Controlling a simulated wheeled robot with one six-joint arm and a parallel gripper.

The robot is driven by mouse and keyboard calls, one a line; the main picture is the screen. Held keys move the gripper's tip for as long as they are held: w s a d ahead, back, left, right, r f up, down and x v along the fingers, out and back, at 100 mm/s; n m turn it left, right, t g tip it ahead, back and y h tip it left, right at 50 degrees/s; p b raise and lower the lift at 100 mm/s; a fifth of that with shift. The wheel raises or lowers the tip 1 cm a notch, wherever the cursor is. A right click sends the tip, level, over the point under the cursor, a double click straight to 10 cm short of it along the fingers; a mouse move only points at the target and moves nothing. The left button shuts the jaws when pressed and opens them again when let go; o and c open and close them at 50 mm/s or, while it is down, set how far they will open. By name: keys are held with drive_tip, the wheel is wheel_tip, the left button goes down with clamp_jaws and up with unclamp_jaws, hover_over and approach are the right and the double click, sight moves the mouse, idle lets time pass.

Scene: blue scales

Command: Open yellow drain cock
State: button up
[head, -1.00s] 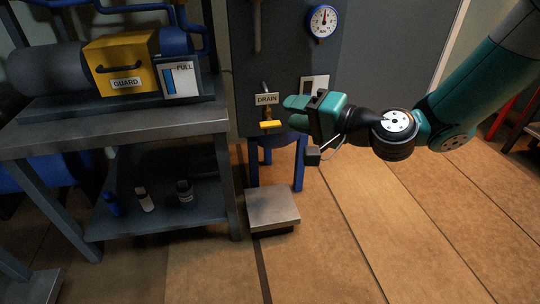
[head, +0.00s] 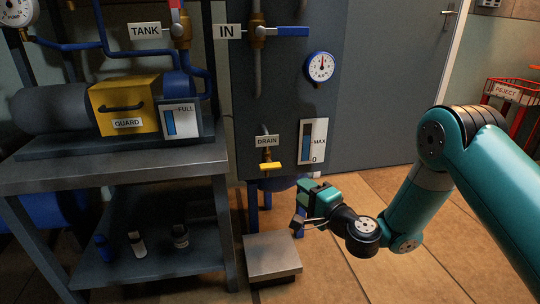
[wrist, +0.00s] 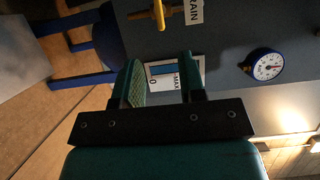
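The drain cock (head: 271,166) has a flat yellow lever on a brass body, below the DRAIN label (head: 266,141) on the dark panel. Its lever lies crosswise, roughly level, in the head view. In the wrist view the yellow cock (wrist: 159,14) is at the top edge, partly cut off, beyond the fingertips. My gripper (head: 315,190) is below and right of the cock in the head view, apart from it. In the wrist view my gripper (wrist: 163,75) has its fingers spread with nothing between them; the level gauge (wrist: 165,76) shows behind the gap.
The AIR dial (head: 321,68) and level gauge (head: 312,141) are on the panel. A blue-handled IN valve (head: 292,31) is above. A metal workbench (head: 120,157) with a yellow guard (head: 123,104) stands left. A low grey platform (head: 272,257) is on the floor beneath the cock.

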sight(272, 169)
drive_tip(key=p+x, duration=0.7)
drive_tip(key=x, duration=0.6)
drive_tip(key=shift+w+a+f, duration=0.15)
drive_tip(key=shift+a+f, duration=0.05)
drive_tip(key=shift+a, duration=0.05)
drive_tip(key=shift+x, duration=0.75)
drive_tip(key=shift+d+r, duration=0.1)
drive_tip(key=shift+c, duration=0.4)
clamp_jaws()
